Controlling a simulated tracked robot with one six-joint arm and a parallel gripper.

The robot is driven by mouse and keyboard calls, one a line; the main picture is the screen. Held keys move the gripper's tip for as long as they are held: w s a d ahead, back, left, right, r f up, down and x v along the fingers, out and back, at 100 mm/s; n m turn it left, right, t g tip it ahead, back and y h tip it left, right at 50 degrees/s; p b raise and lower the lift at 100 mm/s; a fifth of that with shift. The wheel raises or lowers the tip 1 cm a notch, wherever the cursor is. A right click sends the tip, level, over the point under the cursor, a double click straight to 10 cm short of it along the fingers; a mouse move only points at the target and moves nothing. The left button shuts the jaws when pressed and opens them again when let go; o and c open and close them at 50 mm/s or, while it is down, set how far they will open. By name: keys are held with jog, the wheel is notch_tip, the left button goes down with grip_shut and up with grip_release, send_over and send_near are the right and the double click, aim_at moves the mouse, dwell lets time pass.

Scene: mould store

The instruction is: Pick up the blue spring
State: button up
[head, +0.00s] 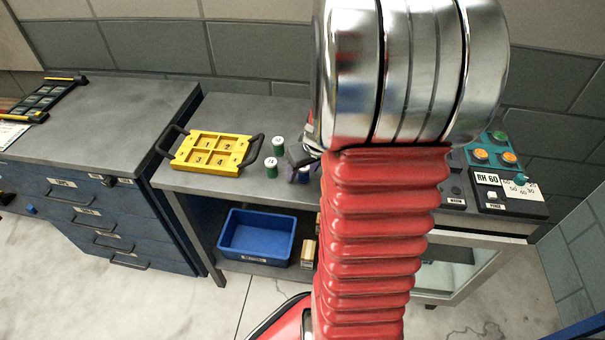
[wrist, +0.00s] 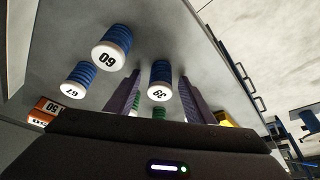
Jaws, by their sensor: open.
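Three blue springs with white numbered end caps show in the wrist view: one capped 60 (wrist: 113,45) at upper left, one farther left (wrist: 78,79), and one (wrist: 160,74) near the middle. My gripper (wrist: 159,88) is open, with a dark purple finger on each side of the middle spring in the picture. I cannot tell whether either finger touches it. In the head view my gripper (head: 299,157) is mostly hidden behind my red arm, just right of two green springs (head: 278,144) on the grey bench. The arm hides most of the blue springs there.
A yellow tray (head: 236,143) with black handles lies left of the green springs. A blue bin (head: 257,226) is on the shelf below. A control panel (head: 507,189) stands to the right.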

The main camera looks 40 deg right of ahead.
jog(key=shift+c, duration=0.3)
jog(key=c, duration=1.1)
jog(key=shift+r, duration=0.1)
notch_tip(320, 180, up, 10)
jog(key=shift+f, duration=0.1)
dwell(0.4)
dwell(0.5)
jog(key=shift+r, duration=0.5)
